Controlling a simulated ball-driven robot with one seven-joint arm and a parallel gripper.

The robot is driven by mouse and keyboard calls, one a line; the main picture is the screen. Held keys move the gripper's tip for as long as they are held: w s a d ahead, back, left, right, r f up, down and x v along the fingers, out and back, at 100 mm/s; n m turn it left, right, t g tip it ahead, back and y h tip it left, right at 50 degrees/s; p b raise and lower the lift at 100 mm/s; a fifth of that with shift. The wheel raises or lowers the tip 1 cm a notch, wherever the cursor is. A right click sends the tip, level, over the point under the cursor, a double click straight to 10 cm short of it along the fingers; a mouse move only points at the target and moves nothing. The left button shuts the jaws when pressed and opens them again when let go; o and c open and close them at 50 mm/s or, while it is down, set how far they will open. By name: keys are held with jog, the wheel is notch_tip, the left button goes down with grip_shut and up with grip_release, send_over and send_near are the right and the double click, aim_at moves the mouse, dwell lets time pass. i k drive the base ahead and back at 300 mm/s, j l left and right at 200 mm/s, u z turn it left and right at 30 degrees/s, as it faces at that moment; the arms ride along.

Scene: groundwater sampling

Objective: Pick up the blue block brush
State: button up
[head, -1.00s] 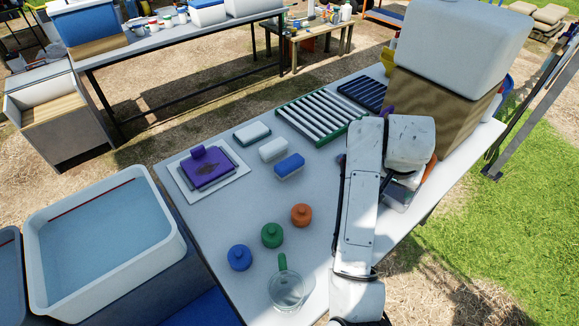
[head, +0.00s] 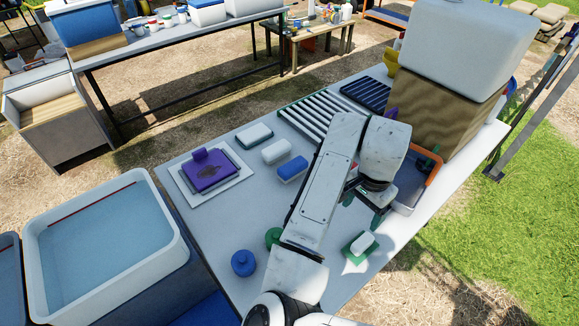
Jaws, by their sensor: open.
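The blue block brush (head: 292,169) lies on the white table, a blue block with a pale underside. My gripper (head: 362,210) is to the right of and nearer than the brush, apart from it, above the table. Its two dark green fingers are spread and nothing shows between them.
A white block brush (head: 276,151) lies close behind the blue one, with a green-based white one (head: 254,134) beyond it. A green-and-white block (head: 362,244) lies near the right edge.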

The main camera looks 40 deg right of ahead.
aim_at(290, 171)
jog(key=i, duration=0.95)
